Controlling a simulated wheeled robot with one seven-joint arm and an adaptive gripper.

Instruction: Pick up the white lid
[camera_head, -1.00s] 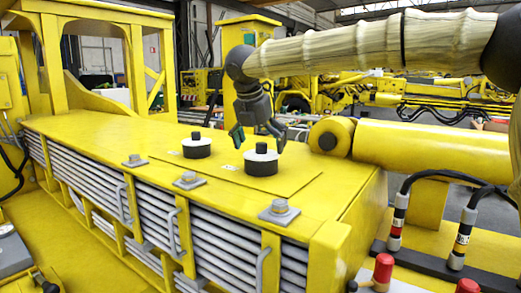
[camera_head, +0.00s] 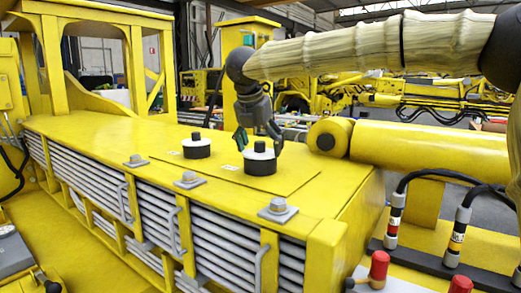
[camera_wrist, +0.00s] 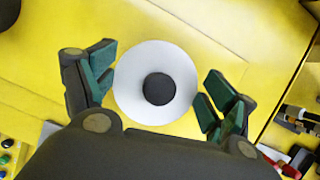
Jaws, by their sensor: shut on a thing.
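The white lid (camera_head: 252,154) is a round white disc with a black knob (camera_head: 260,146), on top of a short black cylinder (camera_head: 261,168) on the yellow deck. My gripper (camera_head: 258,141) is over it, pointing down, with a finger on either side of the knob. In the wrist view the white lid (camera_wrist: 132,100) is seen from above, between the green-padded fingers of my gripper (camera_wrist: 157,85). The fingers are shut on it at its left and right edges. The lid still sits on its cylinder.
A second white-topped black cylinder (camera_head: 197,148) with a knob stands to the left on the yellow deck (camera_head: 90,135). Bolted plates (camera_head: 278,210) line the deck's front edge. A large yellow cylinder (camera_head: 430,150) lies to the right. The deck around the lid is flat.

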